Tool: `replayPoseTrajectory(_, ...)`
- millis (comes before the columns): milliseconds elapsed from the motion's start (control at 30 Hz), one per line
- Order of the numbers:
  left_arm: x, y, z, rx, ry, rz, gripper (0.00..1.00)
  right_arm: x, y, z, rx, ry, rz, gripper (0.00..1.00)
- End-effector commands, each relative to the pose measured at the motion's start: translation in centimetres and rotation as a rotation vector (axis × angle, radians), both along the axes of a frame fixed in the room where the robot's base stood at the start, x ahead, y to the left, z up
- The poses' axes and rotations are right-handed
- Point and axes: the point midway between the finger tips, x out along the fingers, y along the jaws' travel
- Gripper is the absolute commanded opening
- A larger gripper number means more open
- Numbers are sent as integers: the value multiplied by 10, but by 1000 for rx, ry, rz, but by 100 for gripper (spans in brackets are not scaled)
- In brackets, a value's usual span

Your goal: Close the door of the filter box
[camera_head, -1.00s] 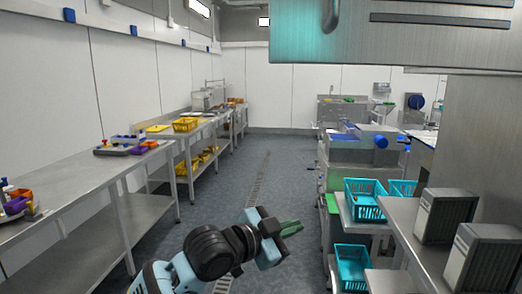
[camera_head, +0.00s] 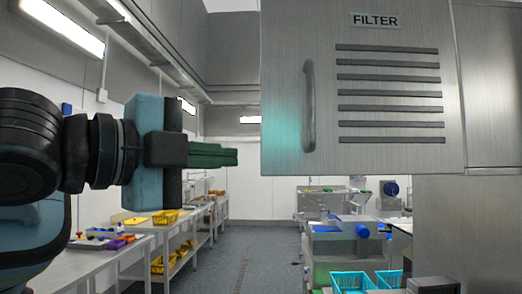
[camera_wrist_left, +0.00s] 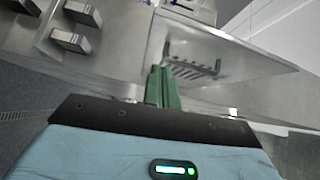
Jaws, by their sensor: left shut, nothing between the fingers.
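The filter box door (camera_head: 400,165) is a brushed metal panel with a FILTER label, several dark slots and a vertical handle (camera_head: 309,105) near its left edge. It fills the upper right of the head view. It also shows in the left wrist view (camera_wrist_left: 235,50), beyond my fingers. I cannot tell how far it stands open. My left gripper (camera_head: 237,157) is raised just left of the door's left edge in the picture, pointing right. Its green fingers are shut and empty; they also show in the left wrist view (camera_wrist_left: 163,72). My right gripper is not in view.
A steel panel (camera_head: 492,80) adjoins the door's right side. Steel tables with yellow baskets (camera_head: 166,218) line the left wall. Teal baskets (camera_head: 352,282) and a machine (camera_head: 340,240) stand lower right. The floor aisle (camera_head: 240,255) between is clear.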

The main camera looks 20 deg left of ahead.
Motion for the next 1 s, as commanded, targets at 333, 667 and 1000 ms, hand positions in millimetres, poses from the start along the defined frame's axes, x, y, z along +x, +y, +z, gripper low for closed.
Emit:
replayPoseTrajectory(333, -22, 6, 14, 58, -44, 27, 0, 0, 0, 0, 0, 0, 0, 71)
replayPoseTrajectory(667, 4, -7, 14, 56, -41, 24, 0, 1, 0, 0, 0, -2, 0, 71)
replayPoseTrajectory(1000, 61, -35, 14, 54, -41, 24, 0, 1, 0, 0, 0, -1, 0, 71)
